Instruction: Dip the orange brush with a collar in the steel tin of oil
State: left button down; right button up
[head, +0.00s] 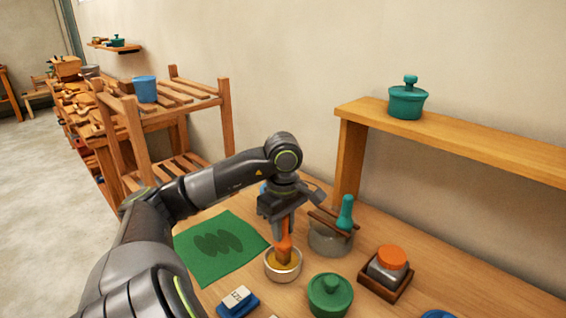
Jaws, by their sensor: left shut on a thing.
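My left gripper (284,212) points down over the bench and is shut on the orange brush (285,246). The brush is upright, and its lower end is inside the rim of the steel tin (283,275). Yellowish oil shows in the tin around the brush. The bristle tips are hidden, so I cannot tell how deep they are. My right gripper is not in view.
A green mat (218,262) with dark oval marks lies left of the tin. Close by on the right are a grey pot (330,238) with a teal-handled tool (345,214) across it, a green lidded pot (330,295) and an orange-lidded jar (388,266). A blue-and-white block (238,302) lies in front.

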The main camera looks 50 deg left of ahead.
pick_arm(q)
jog(key=shift+f, duration=0.1)
jog(key=shift+r+p, duration=0.4)
jog(key=shift+r, duration=0.45)
jog(key=shift+r+p, duration=1.05)
jog(key=shift+r, duration=1.65)
